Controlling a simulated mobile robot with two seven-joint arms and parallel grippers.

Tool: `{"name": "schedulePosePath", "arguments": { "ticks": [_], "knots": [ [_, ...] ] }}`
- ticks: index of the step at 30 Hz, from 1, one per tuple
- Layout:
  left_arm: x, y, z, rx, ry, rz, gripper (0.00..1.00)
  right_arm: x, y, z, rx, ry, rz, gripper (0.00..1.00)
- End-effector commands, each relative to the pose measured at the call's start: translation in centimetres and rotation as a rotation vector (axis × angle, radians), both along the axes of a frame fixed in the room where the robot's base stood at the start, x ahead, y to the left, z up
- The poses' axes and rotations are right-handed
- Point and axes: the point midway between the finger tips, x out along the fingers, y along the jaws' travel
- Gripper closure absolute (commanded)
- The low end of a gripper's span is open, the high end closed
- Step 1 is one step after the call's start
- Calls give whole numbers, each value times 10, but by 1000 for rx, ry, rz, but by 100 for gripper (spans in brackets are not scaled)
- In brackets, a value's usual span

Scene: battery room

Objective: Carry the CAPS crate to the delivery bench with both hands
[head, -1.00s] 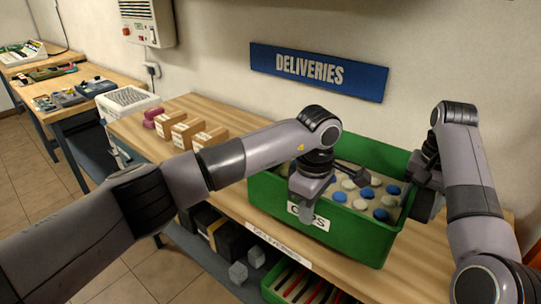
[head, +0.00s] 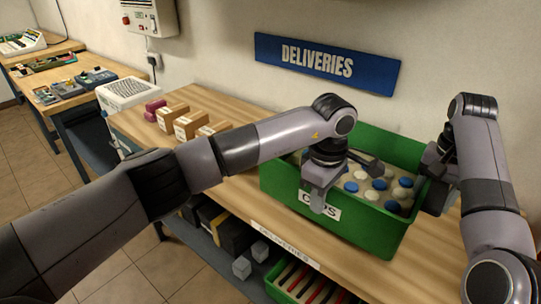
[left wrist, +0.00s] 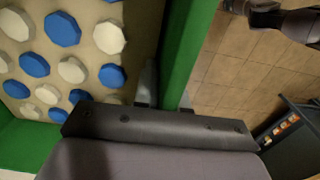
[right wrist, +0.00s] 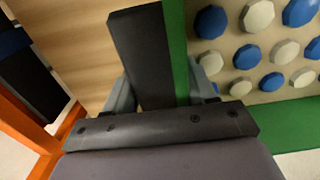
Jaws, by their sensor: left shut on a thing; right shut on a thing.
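The green crate (head: 375,236), with a white CAPS label (head: 331,210) on its front, holds blue and pale round caps (head: 379,184). It is level over the delivery bench (head: 222,106); I cannot tell whether its base touches the wood. My left gripper (head: 320,190) is shut on the crate's near left side. The left wrist view shows the green wall (left wrist: 190,45) between its fingers. My right gripper (head: 436,186) is shut at the crate's right side. In the right wrist view a dark piece (right wrist: 143,55) against the green wall (right wrist: 177,50) lies between its fingers.
Small brown boxes (head: 189,124) and pink items (head: 154,108) stand on the bench left of the crate. A blue DELIVERIES sign (head: 328,63) is on the wall behind. A lower shelf holds another green crate (head: 285,285) and dark boxes. Bare bench top shows right of the crate.

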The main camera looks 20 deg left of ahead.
Motion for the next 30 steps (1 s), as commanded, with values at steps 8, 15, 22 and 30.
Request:
{"name": "schedulePosePath", "arguments": {
  "ticks": [8, 15, 22, 30],
  "knots": [
    [1, -1, -2, -2, -6, -1, 100, 1, 0, -3, 1, -5, -1, 100],
    [1, -1, -11, -2, -6, -1, 100, 1, 0, -12, 1, -5, -1, 100],
    [1, -1, -21, -2, -6, -1, 100, 1, 0, -22, 1, -5, -1, 100],
    [1, -1, -33, -2, -6, -1, 100, 1, 0, -33, 1, -5, -1, 100]
  ]
}}
